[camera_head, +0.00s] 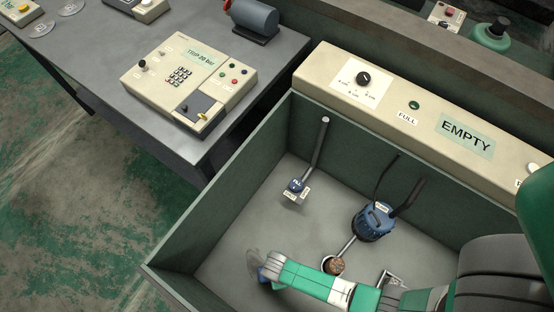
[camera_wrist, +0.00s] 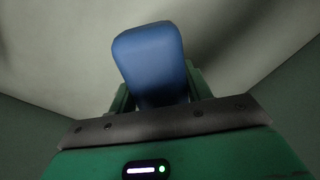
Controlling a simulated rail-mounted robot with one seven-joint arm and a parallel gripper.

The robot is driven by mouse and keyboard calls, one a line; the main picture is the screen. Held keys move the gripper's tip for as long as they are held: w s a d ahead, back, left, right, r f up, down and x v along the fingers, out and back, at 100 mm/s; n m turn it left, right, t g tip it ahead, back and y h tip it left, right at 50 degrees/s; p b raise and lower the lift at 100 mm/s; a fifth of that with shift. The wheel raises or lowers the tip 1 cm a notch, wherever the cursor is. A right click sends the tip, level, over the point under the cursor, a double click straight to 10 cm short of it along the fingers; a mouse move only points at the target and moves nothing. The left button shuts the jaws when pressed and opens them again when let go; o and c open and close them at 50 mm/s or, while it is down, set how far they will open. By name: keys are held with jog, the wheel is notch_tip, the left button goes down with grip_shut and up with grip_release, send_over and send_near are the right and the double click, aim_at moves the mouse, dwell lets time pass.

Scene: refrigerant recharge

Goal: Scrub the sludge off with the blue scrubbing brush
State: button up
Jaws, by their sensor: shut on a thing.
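The blue scrubbing brush (camera_wrist: 150,58) is held between the green fingers of my gripper (camera_wrist: 160,98) in the wrist view. Only its smooth blue body shows there; its bristles are hidden. In the head view my gripper (camera_head: 266,272) is low in the front left part of the open tank, with a bit of blue at its tip. A faint grey, see-through patch (camera_head: 253,262) lies beside the tip; I cannot tell whether it is sludge. A round fitting with a brown, grainy top (camera_head: 334,265) sits just behind my forearm.
The tank (camera_head: 215,215) has high green walls around my arm. Inside stand a blue pump (camera_head: 374,222) with pipes and a blue-capped valve (camera_head: 296,186). A panel (camera_head: 466,137) reading EMPTY runs along the back. A table with a keypad console (camera_head: 188,82) is at the left.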

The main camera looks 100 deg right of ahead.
jog(key=shift+r+p, duration=1.65)
jog(key=shift+r, duration=0.35)
jog(key=shift+a, duration=0.1)
